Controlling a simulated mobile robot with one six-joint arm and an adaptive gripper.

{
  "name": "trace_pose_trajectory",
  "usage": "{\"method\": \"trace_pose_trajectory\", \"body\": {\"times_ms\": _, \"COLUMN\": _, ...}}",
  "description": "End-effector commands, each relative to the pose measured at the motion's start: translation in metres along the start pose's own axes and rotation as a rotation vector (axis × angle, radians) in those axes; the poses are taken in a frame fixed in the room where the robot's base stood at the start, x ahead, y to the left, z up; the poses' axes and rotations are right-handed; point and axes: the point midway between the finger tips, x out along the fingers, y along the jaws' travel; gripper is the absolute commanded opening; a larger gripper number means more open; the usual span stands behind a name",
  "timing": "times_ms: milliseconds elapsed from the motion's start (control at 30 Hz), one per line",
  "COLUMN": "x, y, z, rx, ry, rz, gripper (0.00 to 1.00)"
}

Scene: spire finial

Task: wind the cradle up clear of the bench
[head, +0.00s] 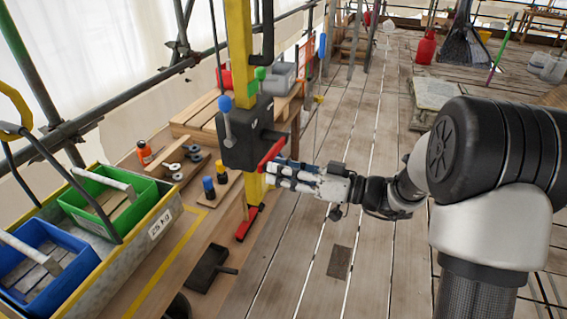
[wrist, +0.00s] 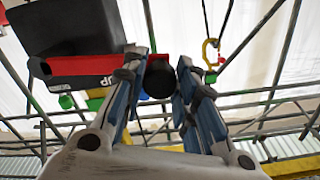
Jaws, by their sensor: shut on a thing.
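The cradle (head: 163,219) is a grey tray with a yellow rim and a weight label, at the left of the head view. It holds a green bin (head: 108,196) and a blue bin (head: 37,262). It stands at the wooden bench; I cannot tell whether its underside touches. A dark winch box (head: 247,133) sits on a yellow post (head: 238,50), with a red crank arm (head: 270,154). My gripper (head: 272,170) is shut on the crank's black handle (wrist: 159,79), which sits between the fingers in the wrist view. The box carries an "UP" marking (wrist: 98,83).
The bench (head: 190,245) carries an orange bottle (head: 144,152), shackles and blue- and yellow-topped items beside the post. Scaffold tubes (head: 120,92) run behind. A black-handled block (head: 207,268) lies below the post. The plank floor (head: 330,215) is largely open beside my arm.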

Motion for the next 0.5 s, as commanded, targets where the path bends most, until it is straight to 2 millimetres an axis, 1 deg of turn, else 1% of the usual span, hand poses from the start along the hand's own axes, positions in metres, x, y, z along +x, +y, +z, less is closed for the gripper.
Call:
{"method": "trace_pose_trajectory", "body": {"times_ms": 33, "x": -0.0006, "y": 0.0022, "z": 0.0051, "rx": 0.0, "ry": -0.005, "rz": 0.006, "gripper": 0.0}}
{"method": "trace_pose_trajectory", "body": {"times_ms": 100, "x": -0.0006, "y": 0.0027, "z": 0.0065, "rx": -0.012, "ry": -0.005, "rz": 0.006, "gripper": 0.0}}
{"method": "trace_pose_trajectory", "body": {"times_ms": 500, "x": -0.0007, "y": 0.0033, "z": 0.0072, "rx": -0.024, "ry": -0.004, "rz": 0.006, "gripper": 0.0}}
